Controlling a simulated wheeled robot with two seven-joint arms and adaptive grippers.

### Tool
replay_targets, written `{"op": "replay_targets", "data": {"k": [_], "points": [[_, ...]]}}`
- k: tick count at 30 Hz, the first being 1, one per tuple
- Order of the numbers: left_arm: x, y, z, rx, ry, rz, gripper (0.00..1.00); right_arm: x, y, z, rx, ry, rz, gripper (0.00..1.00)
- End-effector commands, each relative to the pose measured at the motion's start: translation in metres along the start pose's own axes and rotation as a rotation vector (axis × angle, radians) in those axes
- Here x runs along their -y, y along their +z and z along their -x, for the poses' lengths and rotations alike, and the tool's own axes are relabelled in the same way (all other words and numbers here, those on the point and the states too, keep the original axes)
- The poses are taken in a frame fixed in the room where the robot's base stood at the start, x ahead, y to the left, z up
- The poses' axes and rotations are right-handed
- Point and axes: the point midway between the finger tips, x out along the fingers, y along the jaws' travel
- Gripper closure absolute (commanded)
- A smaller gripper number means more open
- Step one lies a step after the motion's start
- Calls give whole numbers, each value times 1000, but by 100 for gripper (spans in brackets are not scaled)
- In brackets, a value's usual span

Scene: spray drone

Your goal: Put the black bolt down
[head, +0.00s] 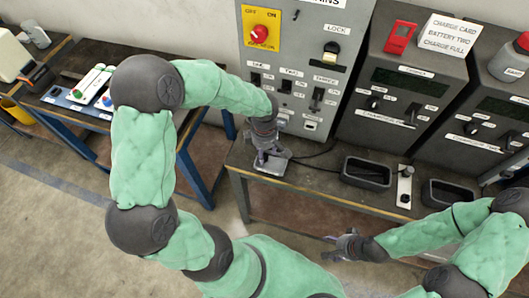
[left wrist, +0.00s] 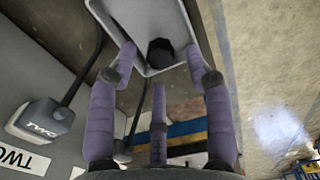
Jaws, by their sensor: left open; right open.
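The black bolt (left wrist: 160,52) shows in the left wrist view, inside a small pale tray (left wrist: 185,62). In the head view the tray (head: 272,170) lies near the front edge of the workbench, and the bolt is hidden under my left gripper. My left gripper (head: 268,156) hangs over the tray, pointing down. In the left wrist view its purple fingers (left wrist: 160,85) are spread apart with the bolt beyond their tips; I see no finger closed on it. My right gripper (head: 338,240) is open and empty, in front of the workbench.
Two black bins (head: 368,173) (head: 447,193) and a pale plate with black knobs (head: 404,187) stand right of the tray. Grey charger cabinets (head: 405,75) and a switch panel (head: 290,75) rise behind. A grey plug (left wrist: 40,120) with a cable lies near my left gripper.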

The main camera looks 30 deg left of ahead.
Motion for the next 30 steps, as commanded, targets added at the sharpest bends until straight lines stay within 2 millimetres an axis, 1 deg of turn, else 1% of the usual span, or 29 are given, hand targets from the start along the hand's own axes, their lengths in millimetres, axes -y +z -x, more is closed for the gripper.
{"op": "replay_targets", "data": {"k": [1, 6, 9, 13, 15, 19, 30], "points": [[-1, 0, 14, 1, 5, 0, 49, 2, 0, 5, 0, 0, 0, 37], [-1, 0, 50, 1, 5, 1, 49, 5, 0, 14, 0, 0, 0, 37], [-1, 0, 68, 0, 4, 0, 49, 6, 1, 18, 0, 0, 0, 37], [0, 0, 86, 0, 2, 0, 49, 8, 1, 22, 0, 0, 0, 37], [0, 0, 92, 0, 2, 0, 49, 8, 1, 23, 0, 0, 0, 37], [0, 0, 98, 0, 0, 0, 49, 8, 1, 24, 0, 0, 0, 37], [0, 0, 99, 0, 0, 0, 49, 8, 1, 24, 0, 0, 0, 37]]}}
